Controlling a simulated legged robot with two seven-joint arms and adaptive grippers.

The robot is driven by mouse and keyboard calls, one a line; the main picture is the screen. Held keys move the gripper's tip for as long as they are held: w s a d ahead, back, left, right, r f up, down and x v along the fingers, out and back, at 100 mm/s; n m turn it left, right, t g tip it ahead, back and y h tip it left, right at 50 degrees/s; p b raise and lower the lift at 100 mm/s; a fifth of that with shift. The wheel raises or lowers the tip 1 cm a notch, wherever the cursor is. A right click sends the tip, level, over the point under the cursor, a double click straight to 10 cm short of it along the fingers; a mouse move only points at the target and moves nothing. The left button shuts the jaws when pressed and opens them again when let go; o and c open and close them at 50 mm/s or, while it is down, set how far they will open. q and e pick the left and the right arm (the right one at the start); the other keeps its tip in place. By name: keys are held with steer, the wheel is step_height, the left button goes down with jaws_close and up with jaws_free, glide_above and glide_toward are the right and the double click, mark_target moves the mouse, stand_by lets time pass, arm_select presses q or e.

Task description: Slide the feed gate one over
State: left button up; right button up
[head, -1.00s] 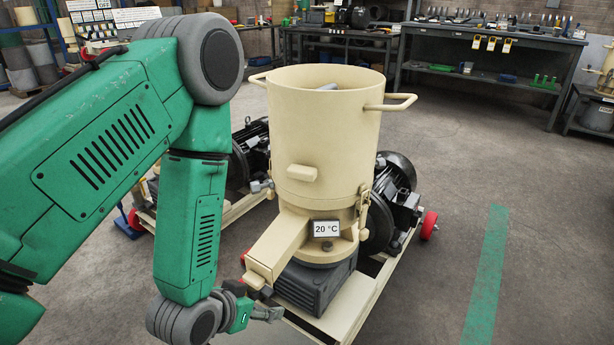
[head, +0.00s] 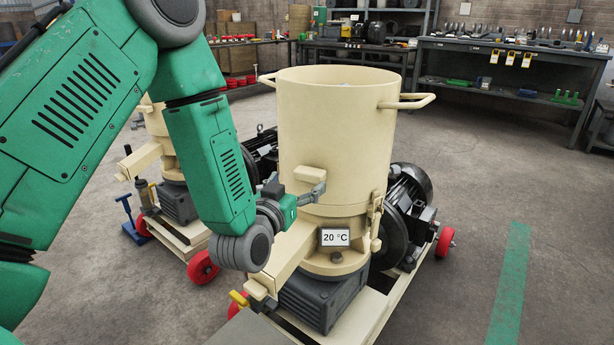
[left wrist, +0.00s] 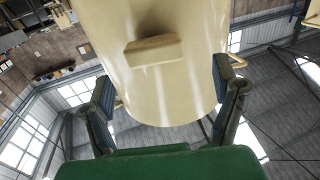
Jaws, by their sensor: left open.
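The pellet mill has a cream hopper (head: 335,120) with a small cream block-shaped handle on its front, which I take as the feed gate (head: 309,174). My left gripper (head: 294,189) is open and empty just below and left of this handle. In the left wrist view the feed gate (left wrist: 155,50) lies ahead, between the lines of the two spread fingers (left wrist: 165,80) and beyond their tips. I cannot tell any contact. My right gripper is not in view.
A cream chute (head: 285,262) slopes down below my left wrist, beside a 20 °C sign (head: 335,237). A black motor (head: 405,215) stands at the right on the red-wheeled cart. A second mill (head: 165,165) is behind my left arm.

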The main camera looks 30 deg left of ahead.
mark_target(306, 175)
arm_select(q)
steer(key=w, duration=0.4)
steer(key=shift+w+d+r+b, duration=0.15)
steer(key=shift+w+d+b, duration=0.05)
steer(key=shift+b, duration=0.1)
steer(key=shift+w, duration=0.35)
steer(key=shift+w+a, duration=0.2)
steer(key=shift+a, duration=0.6)
steer(key=shift+d, duration=0.45)
steer(key=c, duration=1.7)
steer(key=shift+s+d+p, duration=0.1)
steer(key=shift+s+p, duration=0.2)
steer(key=shift+s, duration=0.6)
steer(key=o, duration=1.7)
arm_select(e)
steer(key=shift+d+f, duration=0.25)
